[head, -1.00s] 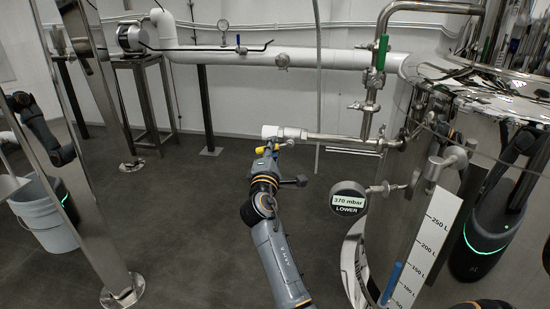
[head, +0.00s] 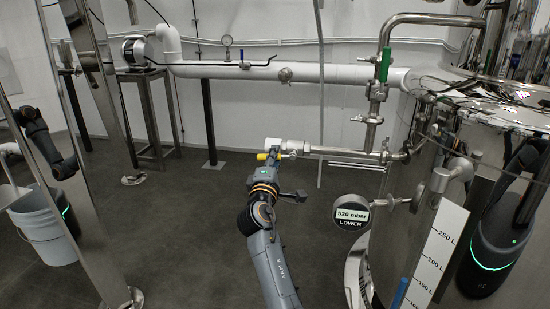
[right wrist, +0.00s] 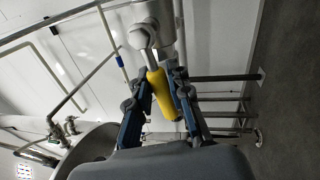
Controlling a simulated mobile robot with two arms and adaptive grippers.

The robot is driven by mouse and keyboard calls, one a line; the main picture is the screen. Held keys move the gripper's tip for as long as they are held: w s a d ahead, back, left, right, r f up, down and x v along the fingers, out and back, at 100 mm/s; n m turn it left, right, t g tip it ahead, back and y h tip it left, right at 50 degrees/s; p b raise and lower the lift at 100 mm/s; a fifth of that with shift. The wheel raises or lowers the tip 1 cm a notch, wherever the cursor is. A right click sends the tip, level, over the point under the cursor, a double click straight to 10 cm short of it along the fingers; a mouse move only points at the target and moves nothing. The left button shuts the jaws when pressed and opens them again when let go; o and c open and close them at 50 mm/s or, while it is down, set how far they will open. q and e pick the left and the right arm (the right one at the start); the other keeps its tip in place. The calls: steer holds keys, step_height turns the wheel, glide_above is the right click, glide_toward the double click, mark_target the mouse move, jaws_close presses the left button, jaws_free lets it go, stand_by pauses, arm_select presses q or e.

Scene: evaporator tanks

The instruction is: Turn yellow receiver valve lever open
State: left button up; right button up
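The yellow receiver valve lever (head: 263,157) sits just below the white end of the horizontal steel pipe's valve (head: 287,146). My right gripper (head: 274,158) is at the lever, with its arm coming up from the bottom. In the right wrist view, the yellow lever (right wrist: 162,92) lies tilted between the two fingers of my right gripper (right wrist: 163,78). The fingertips close in on both sides of it; the exact contact is hard to see. The lever's metal stem runs up to the grey-white valve body (right wrist: 143,34).
A round gauge (head: 351,212) reading 520 mbar, labelled LOWER, juts from the steel tank (head: 405,225) right of my right arm. A green-handled valve (head: 385,64) stands on the pipe above. A white bucket (head: 43,228) shows at left. The dark floor between is clear.

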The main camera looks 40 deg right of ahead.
steer(key=shift+o, duration=1.1)
steer(key=v, duration=1.2)
